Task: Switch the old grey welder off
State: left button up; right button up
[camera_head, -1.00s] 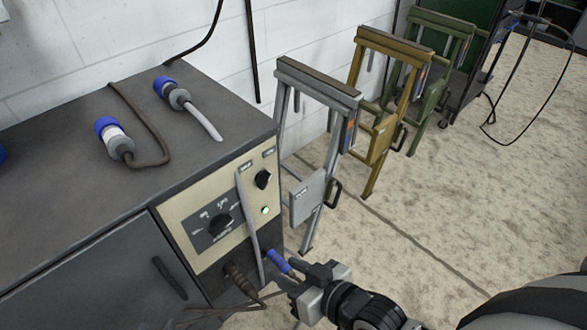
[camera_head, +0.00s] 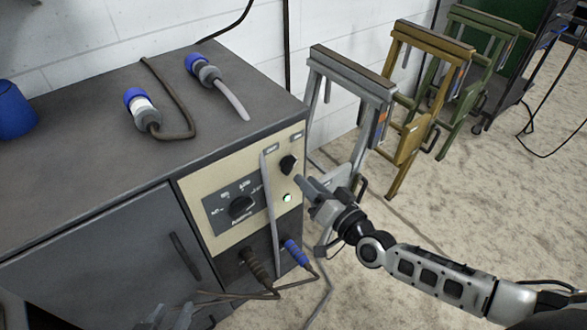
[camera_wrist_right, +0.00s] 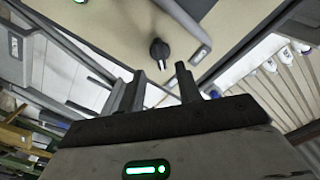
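The old grey welder (camera_head: 110,150) stands at the left with a beige front panel (camera_head: 205,187). A small black rotary switch (camera_head: 288,165) is at the panel's upper right, above a lit green lamp (camera_head: 287,198). A larger black dial (camera_head: 240,206) sits to its left. My right gripper (camera_head: 303,183) is just right of and below the switch, pointing at the panel. In the right wrist view the gripper (camera_wrist_right: 158,88) is open and empty, with a black knob (camera_wrist_right: 160,50) ahead of its fingers, apart from them. My left gripper (camera_head: 168,317) shows partly at the bottom edge.
A blue plug (camera_head: 296,252) and cables leave the panel's bottom. Two blue-ended connectors (camera_head: 141,110) lie on top. Grey (camera_head: 350,75), yellow (camera_head: 432,48) and green folding stands are along the wall.

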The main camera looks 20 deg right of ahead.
aim_at(292, 168)
jog(key=x, duration=0.6)
jog(key=shift+w+b, duration=0.15)
jog(key=shift+b, duration=0.2)
jog(key=shift+c, duration=0.3)
grip_shut()
